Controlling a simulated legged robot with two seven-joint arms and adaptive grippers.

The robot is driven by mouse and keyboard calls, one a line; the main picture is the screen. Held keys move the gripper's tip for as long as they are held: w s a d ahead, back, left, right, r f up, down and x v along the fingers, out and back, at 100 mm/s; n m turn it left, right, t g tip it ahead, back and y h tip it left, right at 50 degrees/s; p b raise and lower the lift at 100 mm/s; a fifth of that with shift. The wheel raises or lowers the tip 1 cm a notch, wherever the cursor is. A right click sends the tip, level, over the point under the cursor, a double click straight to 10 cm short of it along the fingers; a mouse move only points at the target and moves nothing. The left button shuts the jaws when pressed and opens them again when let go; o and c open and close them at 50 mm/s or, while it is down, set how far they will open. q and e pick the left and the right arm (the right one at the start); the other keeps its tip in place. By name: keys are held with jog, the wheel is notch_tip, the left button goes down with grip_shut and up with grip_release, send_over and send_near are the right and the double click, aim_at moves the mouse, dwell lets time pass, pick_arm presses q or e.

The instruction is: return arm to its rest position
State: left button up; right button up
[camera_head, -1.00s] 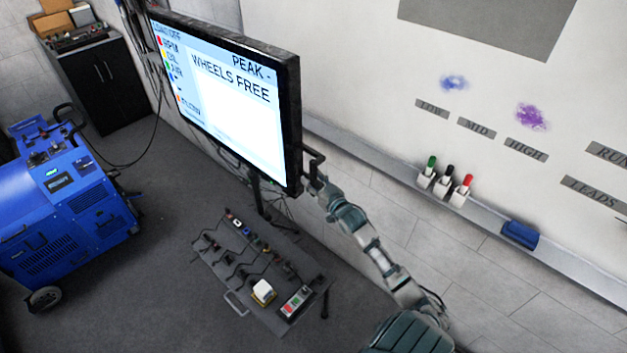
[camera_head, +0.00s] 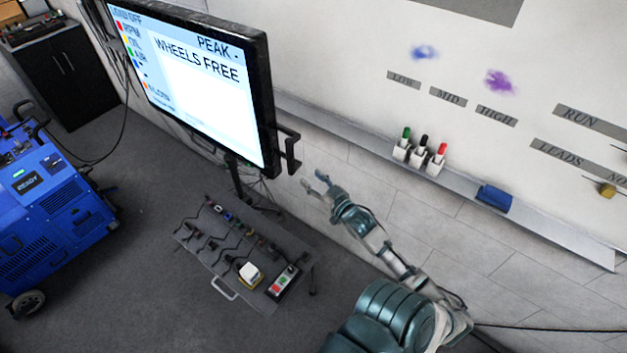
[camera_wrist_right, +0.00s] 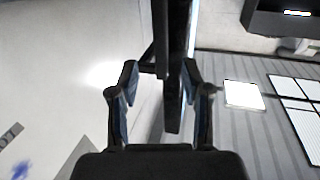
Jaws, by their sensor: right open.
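My right arm reaches up from the bottom of the head view. Its gripper (camera_head: 316,185) is open and empty, with the fingers pointing up and left. It is just below and to the right of a black handle (camera_head: 291,150) on the right edge of the large screen (camera_head: 200,80), with a visible gap between them. In the right wrist view my right gripper's two fingers (camera_wrist_right: 160,95) are spread, and a dark bar (camera_wrist_right: 175,75) shows beyond and between them. My left gripper is not in view.
A wall ledge (camera_head: 545,230) carries marker holders (camera_head: 420,155) and a blue eraser (camera_head: 494,198). Below the screen stands a panel of cables and switches (camera_head: 245,250). A blue machine (camera_head: 45,200) is at left, a black cabinet (camera_head: 62,75) behind it. Grey floor between is clear.

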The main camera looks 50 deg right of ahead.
dwell(0.4)
notch_tip(320, 180, down, 23)
jog(key=s+m+g+b, duration=0.1)
jog(key=s+g, duration=0.2)
jog(key=g, duration=0.2)
jog(key=s+a+f+g, duration=0.2)
jog(key=s+f, duration=0.1)
jog(key=f, duration=0.7)
jog(key=s+a+f+g, duration=0.2)
jog(key=s+a+f, duration=0.15)
jog(key=f, duration=0.55)
jog(key=s+a+f+n+g+y+b, duration=0.25)
jog(key=s+a+f, duration=0.65)
jog(key=s+f, duration=0.45)
jog(key=s+a+f+n+g, duration=0.1)
jog(key=s+a+f+g, duration=0.1)
jog(key=s+a+f, duration=0.3)
jog(key=s+a+f+n+g, duration=0.2)
jog(key=s+a+f, duration=0.3)
jog(key=s, duration=0.6)
jog(key=shift+a+g+y, duration=0.35)
jog(key=shift+a+g, duration=0.3)
jog(key=shift+a, duration=0.4)
jog(key=shift+f, duration=0.1)
